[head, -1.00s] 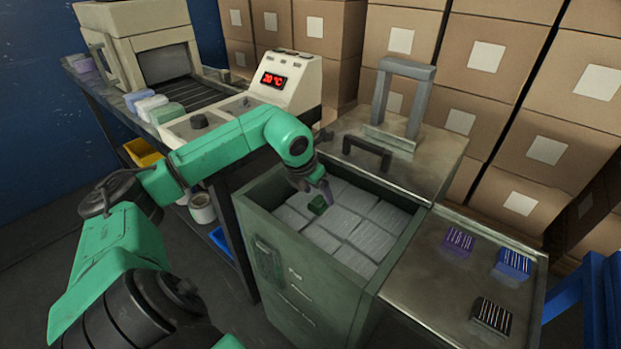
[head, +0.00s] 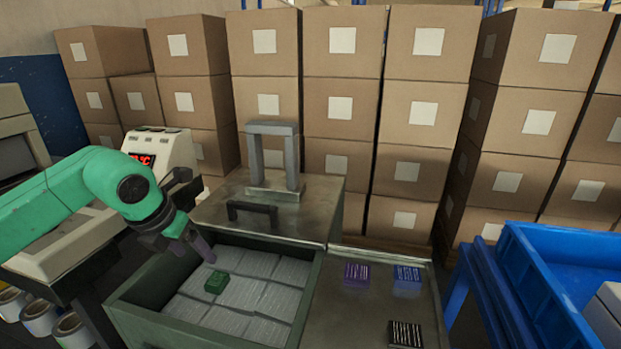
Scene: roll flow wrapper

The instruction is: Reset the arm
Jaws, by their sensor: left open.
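My left arm comes in from the left, and its gripper (head: 201,248) is open and empty. It hangs tilted over the back left part of an open green bin (head: 133,324). A small green pack (head: 216,282) lies on the grey packs (head: 262,264) inside the bin, just below and to the right of the fingertips, apart from them. My right gripper is not in view.
A metal lid with a handle (head: 252,211) lies behind the bin. A metal table (head: 345,322) on the right holds a purple pack (head: 357,273), a blue pack (head: 407,278) and a black pack (head: 405,333). A blue crate (head: 545,285) stands at far right; stacked cartons (head: 341,95) fill the back.

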